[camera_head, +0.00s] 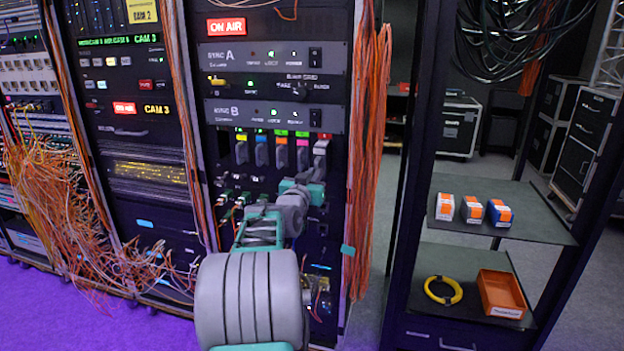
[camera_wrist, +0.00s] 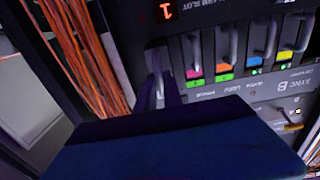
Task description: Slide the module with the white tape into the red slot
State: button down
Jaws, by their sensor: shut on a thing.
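My gripper (camera_head: 320,166) is at the right end of a row of modules in the rack, below the SYNC B panel. It is shut on a grey module (camera_head: 321,148) with a whitish top, which I take to be the one with the white tape. A small red mark (camera_head: 325,136) shows just above it, at the rightmost slot. In the wrist view, which is upside down, my gripper's dark fingers (camera_wrist: 164,88) close on a grey handle (camera_wrist: 153,62) beside the magenta-marked module (camera_wrist: 194,72). How deep the module sits cannot be told.
Orange cables (camera_head: 368,150) hang close to the right of the slot row. A stand to the right holds small boxes (camera_head: 471,209), a yellow cable coil (camera_head: 443,290) and an orange bin (camera_head: 502,294).

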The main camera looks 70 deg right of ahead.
aim_at(320, 165)
jog(key=shift+w+d, duration=0.15)
jog(key=shift+d, duration=0.7)
jog(key=shift+w+d, duration=0.15)
jog(key=shift+d, duration=0.65)
jog(key=shift+w+d, duration=0.2)
jog(key=shift+d, duration=1.55)
jog(key=shift+r, duration=0.1)
